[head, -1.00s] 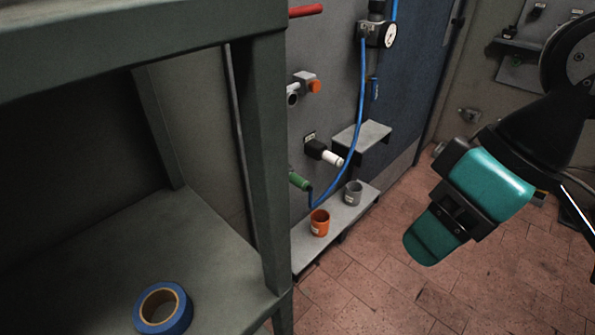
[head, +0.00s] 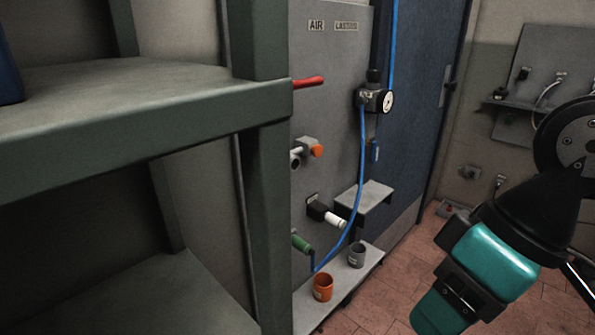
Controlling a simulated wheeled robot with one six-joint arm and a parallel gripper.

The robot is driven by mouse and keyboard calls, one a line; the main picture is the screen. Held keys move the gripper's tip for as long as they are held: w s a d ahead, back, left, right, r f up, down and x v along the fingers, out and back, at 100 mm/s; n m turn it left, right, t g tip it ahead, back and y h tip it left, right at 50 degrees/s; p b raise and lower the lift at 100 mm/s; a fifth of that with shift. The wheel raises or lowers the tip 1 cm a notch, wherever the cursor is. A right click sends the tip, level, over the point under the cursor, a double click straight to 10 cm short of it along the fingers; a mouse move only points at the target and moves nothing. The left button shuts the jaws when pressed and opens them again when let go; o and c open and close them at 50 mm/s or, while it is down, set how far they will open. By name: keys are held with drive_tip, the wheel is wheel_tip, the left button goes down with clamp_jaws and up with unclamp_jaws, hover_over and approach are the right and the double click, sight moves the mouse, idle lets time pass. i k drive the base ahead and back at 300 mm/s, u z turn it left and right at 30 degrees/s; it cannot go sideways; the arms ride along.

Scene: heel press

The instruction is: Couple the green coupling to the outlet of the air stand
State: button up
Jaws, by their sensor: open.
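The air stand (head: 340,60) is a grey wall panel with "AIR" and "LASTING" style labels at its top. The green coupling (head: 301,243) sits low at the panel's left edge, partly hidden by the shelf post, with the blue hose (head: 358,180) running from its lower end up to a regulator with a round gauge (head: 375,98). A black fitting with a white end (head: 326,214) sticks out just above it; I cannot tell if this is the outlet. My gripper (head: 436,318), teal and black, is at the lower right, open and well apart from the coupling.
A dark green shelf frame (head: 262,200) fills the left and hides part of the panel. An orange cup (head: 322,287) and a grey cup (head: 357,255) stand on a low ledge. A red handle (head: 309,83), an orange knob (head: 316,151) and a small bracket shelf (head: 366,194) jut out.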

sight(298, 243)
drive_tip(key=z, duration=0.05)
drive_tip(key=k, duration=0.65)
drive_tip(key=z, duration=0.8)
drive_tip(key=i, duration=1.25)
drive_tip(key=u, duration=0.45)
